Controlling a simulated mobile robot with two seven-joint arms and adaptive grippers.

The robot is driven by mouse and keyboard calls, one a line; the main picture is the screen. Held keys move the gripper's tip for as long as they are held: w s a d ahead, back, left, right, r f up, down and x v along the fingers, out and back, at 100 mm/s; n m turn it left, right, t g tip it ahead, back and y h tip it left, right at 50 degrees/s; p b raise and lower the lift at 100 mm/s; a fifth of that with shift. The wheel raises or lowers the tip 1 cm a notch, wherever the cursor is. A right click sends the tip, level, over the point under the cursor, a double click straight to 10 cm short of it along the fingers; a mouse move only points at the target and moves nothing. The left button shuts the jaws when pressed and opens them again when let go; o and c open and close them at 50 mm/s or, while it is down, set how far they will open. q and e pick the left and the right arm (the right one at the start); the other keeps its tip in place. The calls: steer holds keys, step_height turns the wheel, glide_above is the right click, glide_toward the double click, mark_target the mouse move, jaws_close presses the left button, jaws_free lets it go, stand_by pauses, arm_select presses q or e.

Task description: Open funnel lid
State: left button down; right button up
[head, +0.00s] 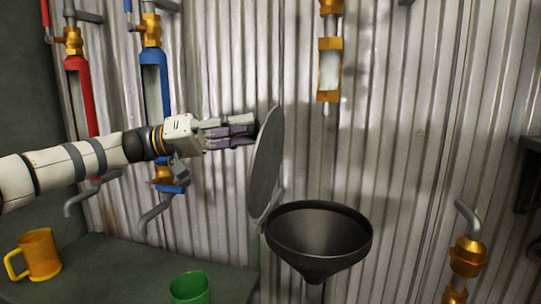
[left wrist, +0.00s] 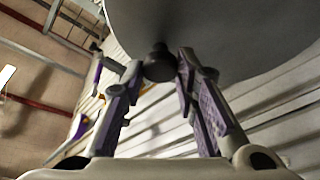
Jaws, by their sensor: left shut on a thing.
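The black funnel (head: 318,238) stands in front of the corrugated wall with its wide mouth uncovered. Its round grey lid (head: 267,165) is raised, close to upright, at the funnel's left rim, where a hinge joins them. My right gripper is in neither view.
Red (head: 86,95) and blue (head: 155,80) pipe fittings hang on the wall behind my left arm. A yellow mug (head: 38,254) and a green mug (head: 189,288) stand on the counter (head: 110,270) at lower left. Brass fittings (head: 329,70) hang above the funnel.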

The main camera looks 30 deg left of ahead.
arm_select(q)
steer(key=shift+s+a+f+n+t+h+b, duration=0.25)
steer(key=shift+a+f+t+h+b, duration=0.15)
steer(key=shift+a+b, duration=0.6)
steer(key=shift+s+a+f+n+t+h+b, duration=0.25)
steer(key=shift+a+t+h+b, duration=0.35)
steer(key=shift+b, duration=0.65)
steer(key=shift+s+a+f+n+t+h+b, duration=0.25)
steer(key=shift+a+f+t+b, duration=0.1)
steer(key=shift+a+b, duration=0.75)
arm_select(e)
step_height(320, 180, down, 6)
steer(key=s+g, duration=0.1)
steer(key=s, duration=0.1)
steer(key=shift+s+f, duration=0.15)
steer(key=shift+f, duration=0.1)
arm_select(q)
steer(key=shift+d, duration=0.1)
steer(key=c, duration=1.3)
jaws_free()
steer(key=v, duration=1.2)
